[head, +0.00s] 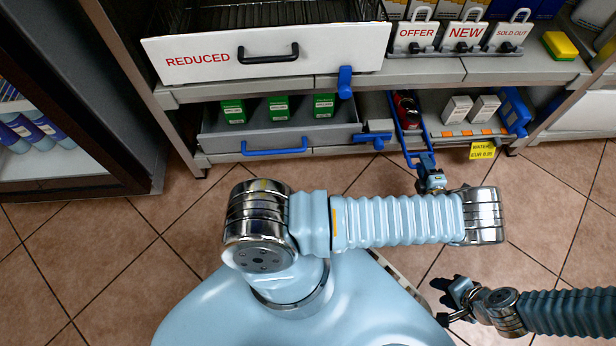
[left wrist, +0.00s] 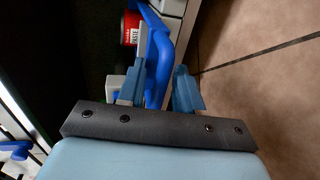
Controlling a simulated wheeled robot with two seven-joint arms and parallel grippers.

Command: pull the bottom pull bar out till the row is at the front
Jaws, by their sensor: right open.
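The blue pull bar (head: 396,124) reaches out from the bottom shelf as a long loop, beside a dark red can (head: 407,108). My left gripper (head: 426,164) is at the bar's front end. In the left wrist view the bar (left wrist: 160,50) passes between the two fingers of my left gripper (left wrist: 160,80). It lies close to the left finger, with a gap to the right finger, so the jaws look open around it. A red can (left wrist: 131,28) shows behind the bar there. My right gripper (head: 452,300) is open and empty, low above the floor.
A grey drawer with a blue handle (head: 275,150) and green boxes (head: 280,108) is left of the bar. White boxes (head: 457,109) and a yellow price tag (head: 482,150) are right of it. A white REDUCED drawer (head: 220,65) sticks out above. The tiled floor (head: 120,230) is clear.

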